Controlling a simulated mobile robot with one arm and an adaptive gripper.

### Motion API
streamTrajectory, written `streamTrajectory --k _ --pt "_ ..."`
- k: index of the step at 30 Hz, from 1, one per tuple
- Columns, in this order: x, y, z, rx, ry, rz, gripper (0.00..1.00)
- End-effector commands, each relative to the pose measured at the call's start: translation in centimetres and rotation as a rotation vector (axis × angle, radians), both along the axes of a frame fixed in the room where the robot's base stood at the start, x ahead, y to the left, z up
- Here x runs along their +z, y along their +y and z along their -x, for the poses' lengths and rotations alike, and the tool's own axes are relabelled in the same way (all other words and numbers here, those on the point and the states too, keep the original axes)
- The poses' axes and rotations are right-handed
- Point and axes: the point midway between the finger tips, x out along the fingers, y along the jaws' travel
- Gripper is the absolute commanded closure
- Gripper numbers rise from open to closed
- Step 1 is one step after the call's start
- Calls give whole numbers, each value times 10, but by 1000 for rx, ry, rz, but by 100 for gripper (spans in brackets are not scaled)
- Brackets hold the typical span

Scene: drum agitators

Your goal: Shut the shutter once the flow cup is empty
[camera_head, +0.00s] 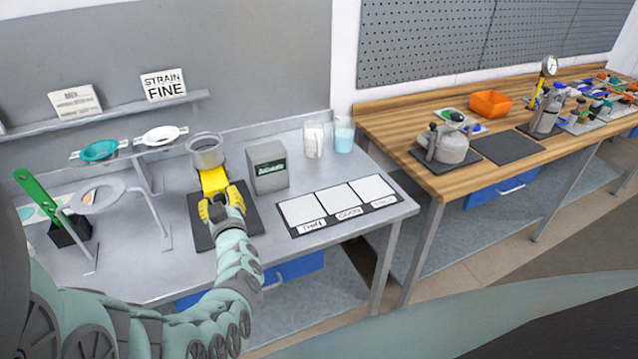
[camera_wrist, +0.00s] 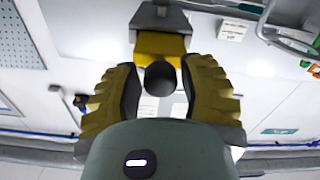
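The flow cup (camera_head: 206,150) is a grey, open-topped round cup above a yellow body (camera_head: 213,182) on a dark mat (camera_head: 250,222). Whether liquid remains inside cannot be told. My gripper (camera_head: 220,205) is at the near side of the yellow body, below the cup. In the wrist view, my gripper's two yellow fingers (camera_wrist: 160,72) stand apart. A dark round knob-like part (camera_wrist: 160,79) lies between them, just in front of the yellow block (camera_wrist: 160,46). Narrow gaps show beside the knob. The shutter itself cannot be made out clearly.
A board with white panels (camera_head: 345,200) lies to the right.

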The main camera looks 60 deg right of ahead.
Motion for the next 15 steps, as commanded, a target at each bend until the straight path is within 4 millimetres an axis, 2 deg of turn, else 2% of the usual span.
streamTrajectory --k 1,11,15 --pt "0 -1 1 -2 0 0 67" --pt "0 0 0 -1 0 0 100" --pt "0 0 0 0 -1 1 100"
